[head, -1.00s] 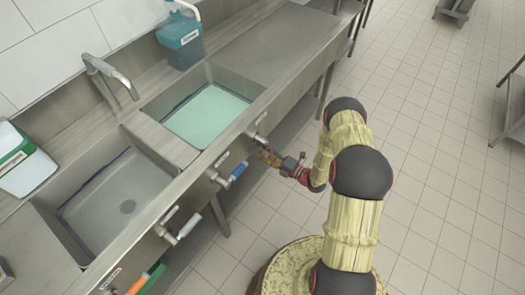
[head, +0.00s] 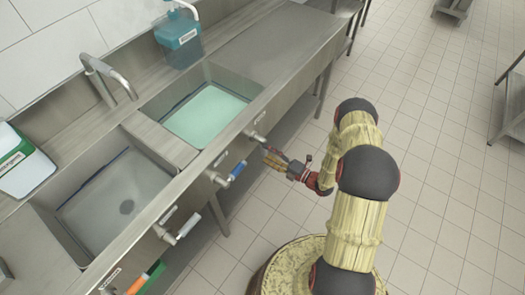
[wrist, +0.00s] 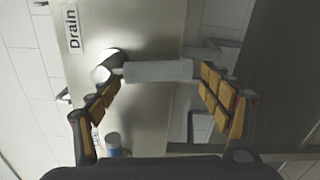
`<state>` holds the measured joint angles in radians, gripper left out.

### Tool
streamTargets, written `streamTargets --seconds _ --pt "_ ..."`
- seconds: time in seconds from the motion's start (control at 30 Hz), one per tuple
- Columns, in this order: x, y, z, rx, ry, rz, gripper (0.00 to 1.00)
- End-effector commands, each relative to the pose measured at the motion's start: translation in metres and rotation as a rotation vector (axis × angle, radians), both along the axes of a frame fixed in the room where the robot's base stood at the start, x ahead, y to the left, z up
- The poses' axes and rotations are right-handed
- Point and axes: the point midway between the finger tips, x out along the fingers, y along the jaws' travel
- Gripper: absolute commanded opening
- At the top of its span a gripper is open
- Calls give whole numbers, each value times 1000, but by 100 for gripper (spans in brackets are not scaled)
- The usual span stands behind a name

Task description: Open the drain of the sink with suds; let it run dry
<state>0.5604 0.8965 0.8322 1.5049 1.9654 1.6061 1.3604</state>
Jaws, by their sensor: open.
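The far sink (head: 241,89) holds pale green liquid. The nearer sink (head: 66,205) looks grey with a dark round drain at its bottom; I cannot make out suds in either. Several valve levers stick out from the counter front. My gripper (head: 268,158) is open near the lever below the far sink (head: 258,137). In the wrist view, a lever with a pale grey grip (wrist: 158,71) lies crosswise between the spread fingers (wrist: 160,82). No clear finger contact shows. A "Drain" label (wrist: 72,27) is on the panel by its pivot.
A blue-grip lever (head: 238,170) is close left of my gripper, also at the bottom of the wrist view (wrist: 113,143). Farther left are a white lever (head: 188,227) and an orange one (head: 138,285).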

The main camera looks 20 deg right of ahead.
Motion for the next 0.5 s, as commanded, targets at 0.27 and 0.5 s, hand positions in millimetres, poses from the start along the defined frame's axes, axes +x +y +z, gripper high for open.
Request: streamTargets --seconds 0.27,0.5 --pt "-45 -33 0 1 1 -5 79" --pt "-65 -47 -1 0 1 -3 79"
